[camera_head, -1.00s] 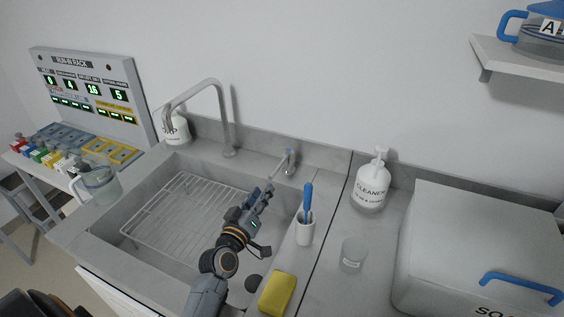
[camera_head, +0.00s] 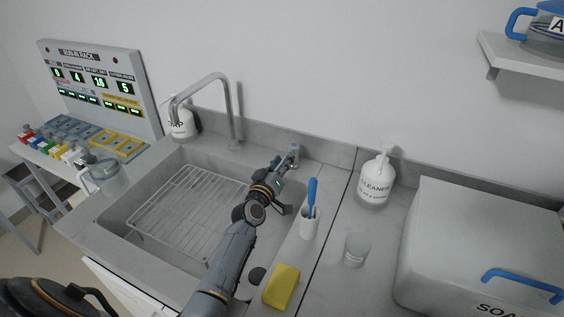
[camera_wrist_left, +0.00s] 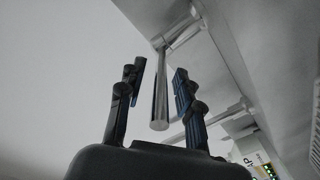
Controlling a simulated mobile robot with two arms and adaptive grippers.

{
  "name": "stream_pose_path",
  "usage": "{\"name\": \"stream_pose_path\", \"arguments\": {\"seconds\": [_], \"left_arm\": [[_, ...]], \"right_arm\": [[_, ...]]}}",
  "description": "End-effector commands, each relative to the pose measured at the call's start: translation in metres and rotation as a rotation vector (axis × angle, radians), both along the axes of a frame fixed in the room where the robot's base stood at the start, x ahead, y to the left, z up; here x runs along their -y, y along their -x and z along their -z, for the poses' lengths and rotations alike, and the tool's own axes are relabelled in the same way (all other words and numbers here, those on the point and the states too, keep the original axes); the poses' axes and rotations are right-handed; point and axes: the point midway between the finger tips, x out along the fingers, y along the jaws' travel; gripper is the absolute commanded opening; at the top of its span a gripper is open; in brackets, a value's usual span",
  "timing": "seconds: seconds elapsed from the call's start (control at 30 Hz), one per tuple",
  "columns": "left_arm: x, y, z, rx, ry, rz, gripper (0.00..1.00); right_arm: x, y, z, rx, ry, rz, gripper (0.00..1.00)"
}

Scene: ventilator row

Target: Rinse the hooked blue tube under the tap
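The tap (camera_head: 231,105) is a grey curved spout over the left part of the sink (camera_head: 137,193). Its short lever fitting (camera_head: 295,151) stands at the sink's back right. My left gripper (camera_head: 283,162) is at this fitting. In the left wrist view, the left gripper (camera_wrist_left: 157,92) is open, with a metal rod (camera_wrist_left: 160,95) between its fingers and gaps at both sides. I cannot make out a hooked blue tube in any view. I cannot see water running from the spout. My right gripper is not in view.
A white cup (camera_head: 309,226) with a blue-handled brush (camera_head: 312,194), a yellow sponge (camera_head: 282,286), a clear beaker (camera_head: 355,250) and a cleaner bottle (camera_head: 374,184) stand right of the sink. A wire rack (camera_head: 175,213) lies in the sink. A jug (camera_head: 107,177) stands at left.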

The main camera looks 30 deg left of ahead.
Motion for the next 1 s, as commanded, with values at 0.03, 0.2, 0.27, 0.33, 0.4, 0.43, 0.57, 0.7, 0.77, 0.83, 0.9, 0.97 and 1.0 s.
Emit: {"name": "stream_pose_path", "arguments": {"seconds": [0.03,0.2,0.27,0.33,0.4,0.43,0.57,0.7,0.77,0.83,0.9,0.97,1.0], "left_arm": [[0.0,-0.001,0.0,0.0,0.0,0.0,0.34],[0.0,0.0,0.0,0.0,0.0,0.0,0.34],[0.0,0.0,0.0,0.0,0.0,0.0,0.26],[0.0,0.0,0.0,0.0,0.0,0.0,0.12],[0.0,0.0,0.0,0.0,0.0,0.0,0.0],[0.0,0.0,0.0,0.0,0.0,0.0,0.0],[0.0,0.0,0.0,0.0,0.0,0.0,0.0],[0.001,0.0,-0.001,0.0,0.002,-0.004,0.0],[0.002,-0.001,-0.003,0.0,0.005,-0.02,0.0],[0.005,-0.001,-0.005,-0.001,0.007,-0.05,0.0],[0.009,-0.001,-0.005,-0.002,0.008,-0.088,0.0],[0.012,-0.002,-0.006,-0.002,0.009,-0.123,0.0],[0.013,-0.002,-0.005,-0.001,0.007,-0.145,0.0]], "right_arm": [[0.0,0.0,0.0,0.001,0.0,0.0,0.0],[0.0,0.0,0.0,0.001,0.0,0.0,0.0],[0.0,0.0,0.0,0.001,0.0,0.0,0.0],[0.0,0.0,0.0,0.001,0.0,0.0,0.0],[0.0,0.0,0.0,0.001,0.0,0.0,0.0],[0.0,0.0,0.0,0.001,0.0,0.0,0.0],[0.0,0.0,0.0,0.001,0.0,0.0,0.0],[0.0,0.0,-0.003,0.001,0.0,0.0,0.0],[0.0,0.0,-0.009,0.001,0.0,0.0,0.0],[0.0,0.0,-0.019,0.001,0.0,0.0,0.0],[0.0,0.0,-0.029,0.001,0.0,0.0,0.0],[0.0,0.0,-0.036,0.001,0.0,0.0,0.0],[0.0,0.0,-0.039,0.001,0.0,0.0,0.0]]}}
